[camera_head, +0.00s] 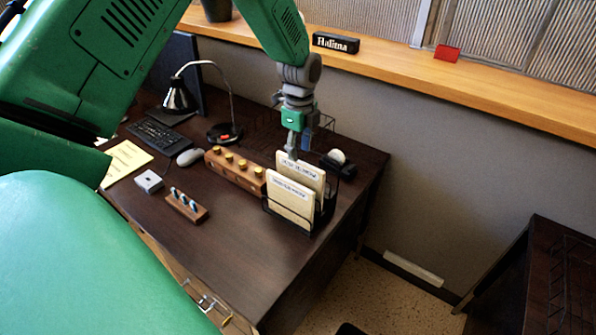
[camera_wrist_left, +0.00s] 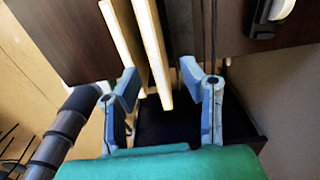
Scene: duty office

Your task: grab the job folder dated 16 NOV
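Two cream job folders stand upright in a black wire rack (camera_head: 322,212) near the desk's right end: a front folder (camera_head: 290,203) and a rear folder (camera_head: 303,174). Their labels are too small to read, so I cannot tell which is dated 16 NOV. My left gripper (camera_head: 292,150) is just above the rear folder, pointing down. In the left wrist view its two fingers (camera_wrist_left: 160,85) are apart. One folder's edge (camera_wrist_left: 153,55) lies between them in the picture; the other folder's edge (camera_wrist_left: 121,35) ends near the left fingertip. Contact cannot be told. My right gripper is out of view.
A wooden block with yellow knobs (camera_head: 235,171) stands left of the rack, and a tape dispenser (camera_head: 338,163) behind it. A desk lamp (camera_head: 180,97), keyboard (camera_head: 160,135) and mouse (camera_head: 190,157) are farther left.

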